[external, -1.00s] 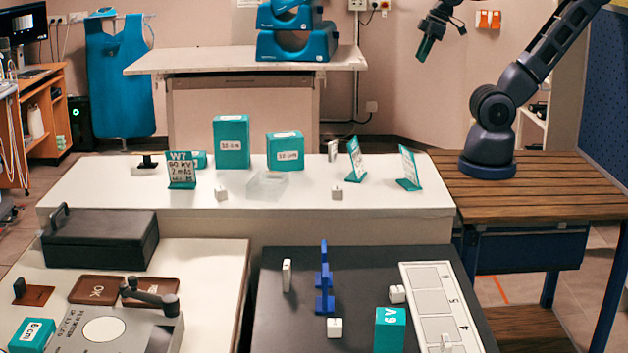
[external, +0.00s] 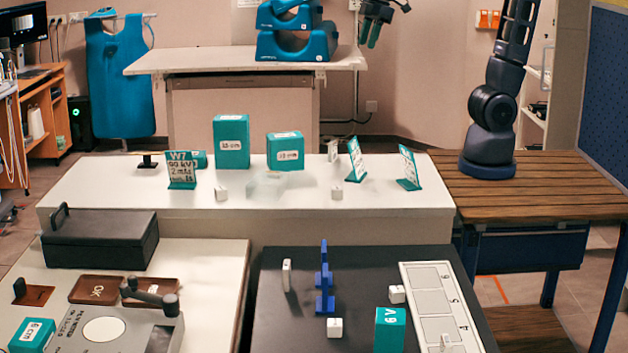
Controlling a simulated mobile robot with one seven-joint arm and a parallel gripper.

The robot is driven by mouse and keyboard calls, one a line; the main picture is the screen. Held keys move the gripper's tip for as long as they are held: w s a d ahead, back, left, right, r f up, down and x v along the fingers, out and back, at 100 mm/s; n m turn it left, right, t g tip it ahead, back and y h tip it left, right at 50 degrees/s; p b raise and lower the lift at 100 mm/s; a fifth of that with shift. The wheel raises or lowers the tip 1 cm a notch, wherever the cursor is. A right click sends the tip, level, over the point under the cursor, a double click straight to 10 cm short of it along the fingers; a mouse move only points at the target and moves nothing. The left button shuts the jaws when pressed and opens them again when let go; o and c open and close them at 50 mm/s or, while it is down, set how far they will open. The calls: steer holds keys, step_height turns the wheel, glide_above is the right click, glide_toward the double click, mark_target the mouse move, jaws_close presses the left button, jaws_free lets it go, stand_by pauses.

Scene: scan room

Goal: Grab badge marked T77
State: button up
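No badge with a readable T77 shows. Several small white pieces with marks too small to read stand about: one (external: 221,192) and another (external: 336,192) at the front of the white table, one (external: 333,150) further back. On the dark table are more: an upright one (external: 287,275), one (external: 397,294) by the numbered board and one (external: 334,327) at the front. My gripper (external: 369,42) is high above the back of the white table, pointing down, far from all of them. Its two teal fingers look apart with nothing between them.
The white table (external: 120,205) holds a W7 sign (external: 182,171), two teal boxes (external: 231,141) (external: 285,151), a clear block (external: 266,186) and two tilted cards (external: 356,160) (external: 409,168). A blue rack (external: 324,280) and a numbered board (external: 432,300) are on the dark table.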

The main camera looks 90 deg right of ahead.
steer(key=w+a+f+n+g, duration=0.1)
steer(key=w+a+f+n, duration=0.25)
steer(key=w+a, duration=0.95)
steer(key=n+g, duration=0.2)
steer(key=n, duration=0.7)
glide_above(286, 264)
steer(key=shift+h, duration=0.3)
steer(key=f, duration=2.9)
steer(key=shift+s+a, duration=0.15)
steer(key=shift+a, duration=0.1)
steer(key=shift+a+f, duration=0.2)
steer(key=shift+f, duration=0.4)
step_height(286, 264, down, 4)
steer(key=shift+f, duration=0.1)
steer(key=shift+d+f, duration=0.15)
steer(key=shift+f, duration=0.85)
steer(key=shift+d+f, duration=0.2)
steer(key=shift+f, duration=0.75)
steer(key=shift+d+f, duration=0.15)
steer(key=shift+f, duration=0.85)
jaws_close()
